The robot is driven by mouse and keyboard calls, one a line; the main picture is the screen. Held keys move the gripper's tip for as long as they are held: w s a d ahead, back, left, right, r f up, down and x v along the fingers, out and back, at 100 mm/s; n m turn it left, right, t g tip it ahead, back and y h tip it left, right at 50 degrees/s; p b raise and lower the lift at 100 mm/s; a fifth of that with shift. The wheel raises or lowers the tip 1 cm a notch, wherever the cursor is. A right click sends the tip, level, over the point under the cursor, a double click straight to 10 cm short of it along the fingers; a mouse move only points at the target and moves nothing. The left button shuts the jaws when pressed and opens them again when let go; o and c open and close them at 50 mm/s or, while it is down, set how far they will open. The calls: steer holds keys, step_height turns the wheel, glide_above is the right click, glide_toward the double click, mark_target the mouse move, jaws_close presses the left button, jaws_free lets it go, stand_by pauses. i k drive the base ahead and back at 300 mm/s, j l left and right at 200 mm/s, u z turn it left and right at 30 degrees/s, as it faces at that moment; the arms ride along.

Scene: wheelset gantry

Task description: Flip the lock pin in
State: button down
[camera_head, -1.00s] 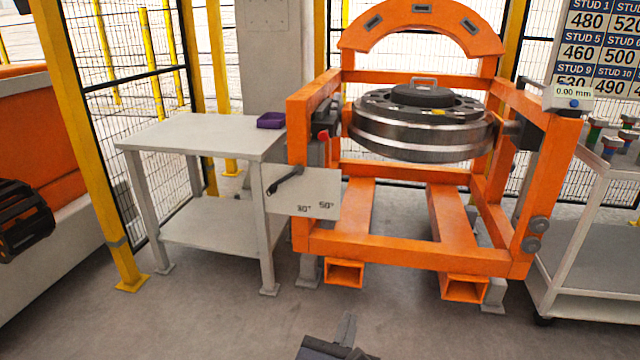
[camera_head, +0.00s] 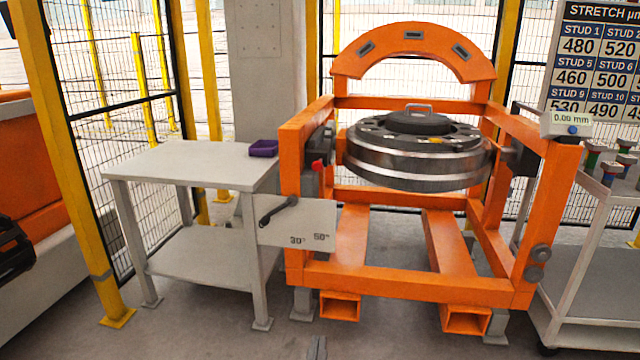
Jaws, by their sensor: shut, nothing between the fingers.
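The orange gantry (camera_head: 420,282) holds the round steel wheelset (camera_head: 415,165) flat between its side posts. A small red part (camera_head: 318,164), possibly the lock pin, shows at the inner side of the left post beside dark fittings. I cannot tell how far in it sits. A black lever handle (camera_head: 278,210) is on the pale plate (camera_head: 308,224), marked 30° and 50°, at the gantry's front left. Only the grey tip of my gripper (camera_head: 318,347) shows at the bottom edge, shut and empty, well short of the gantry and touching nothing.
A grey table (camera_head: 190,165) with a purple tray (camera_head: 264,148) stands left of the gantry. Two open orange tube ends (camera_head: 340,306) jut out low in front. The floor before the gantry is clear.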

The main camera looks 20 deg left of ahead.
mark_target(317, 166)
steer(key=i+j+z, duration=0.25)
steer(key=i+j, duration=1.4)
